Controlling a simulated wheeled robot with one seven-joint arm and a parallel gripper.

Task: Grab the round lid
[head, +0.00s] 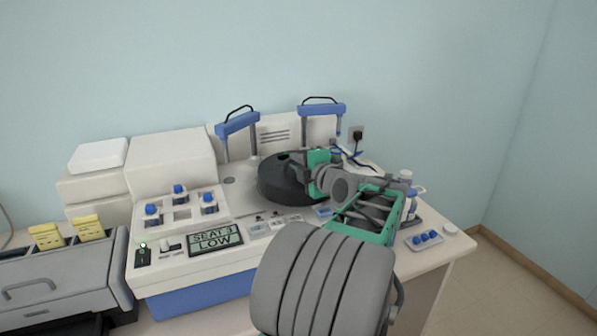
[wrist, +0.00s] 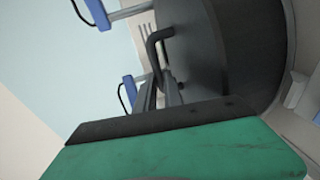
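The round lid (head: 278,183) is a wide dark disc on the white staining machine, below its two blue-handled brackets. In the wrist view the lid (wrist: 230,60) fills the upper right, with a bent black handle (wrist: 153,48) on its face. My gripper (head: 302,160) is at the lid's right side in the head view, and its body hides part of the lid. In the wrist view the narrow grey fingers of my gripper (wrist: 160,92) reach to the handle's lower end. A small gap shows between them, but whether they press on the handle is unclear.
Blue-capped bottles (head: 152,215) stand in a rack on the machine's left. Its display (head: 215,239) reads "SEAT 3 LOW". Two blue-handled brackets (head: 322,109) rise behind the lid. A small tray with blue caps (head: 424,239) lies at the right table edge. A grey box (head: 60,285) is at left.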

